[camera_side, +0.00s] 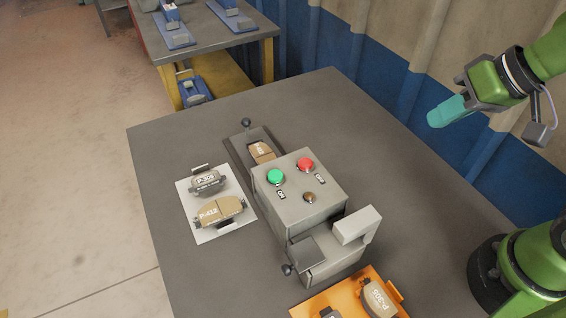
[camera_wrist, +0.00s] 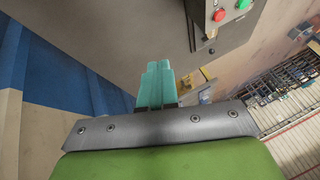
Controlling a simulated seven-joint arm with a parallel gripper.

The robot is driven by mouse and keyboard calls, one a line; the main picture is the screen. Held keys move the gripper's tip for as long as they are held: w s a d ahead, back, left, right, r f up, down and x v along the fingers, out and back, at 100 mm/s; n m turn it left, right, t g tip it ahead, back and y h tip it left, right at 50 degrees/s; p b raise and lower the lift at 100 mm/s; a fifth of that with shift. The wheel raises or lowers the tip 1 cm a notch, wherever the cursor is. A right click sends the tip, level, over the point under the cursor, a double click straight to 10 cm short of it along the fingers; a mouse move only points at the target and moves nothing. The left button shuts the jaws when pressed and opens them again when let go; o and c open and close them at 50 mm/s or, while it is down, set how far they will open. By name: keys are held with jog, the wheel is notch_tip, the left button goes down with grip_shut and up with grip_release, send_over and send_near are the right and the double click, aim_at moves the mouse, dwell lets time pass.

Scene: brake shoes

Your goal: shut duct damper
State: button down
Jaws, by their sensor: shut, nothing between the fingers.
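No part is labelled as a duct damper. The likeliest is a grey housing (camera_side: 335,268) at the front of the control box, with a raised angled duct piece (camera_side: 358,225), a tilted flat plate (camera_side: 308,248) and a dark ball-ended lever (camera_side: 288,269). I cannot tell for certain whether its flap is open. My gripper (camera_side: 433,118) has teal fingers and is raised at the upper right, well away from the housing. The fingers (camera_wrist: 158,66) are together and empty in the wrist view. The housing is not clearly seen in the wrist view.
The control box (camera_side: 285,208) has green (camera_side: 275,176) and red (camera_side: 305,164) buttons and a brown knob (camera_side: 310,198). A white mat (camera_side: 238,234) bears two shoes; an orange tray (camera_side: 345,281) holds others. The table's right side is clear.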

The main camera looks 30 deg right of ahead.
jog(key=c, duration=1.8)
grip_release()
jog(key=d, duration=0.1)
jog(key=d+r+m, duration=0.1)
jog(key=s+d+t, duration=0.1)
jog(key=shift+r+h, duration=0.15)
jog(key=shift+h, duration=0.15)
jog(key=shift+o, duration=1.2)
jog(key=shift+d+r+m, duration=0.15)
jog(key=shift+m, duration=0.15)
jog(key=shift+o, duration=1.3)
jog(key=a, duration=0.1)
jog(key=a+n, duration=0.1)
jog(key=w+a+f+g, duration=0.1)
jog(key=shift+a+f+n, duration=0.1)
jog(key=shift+a+n, duration=0.15)
jog(key=shift+n, duration=0.15)
jog(key=n+g+h, duration=0.2)
jog(key=g, duration=0.4)
send_over(293, 255)
notch_tip(293, 255, down, 16)
jog(key=shift+r, duration=0.1)
grip_shut()
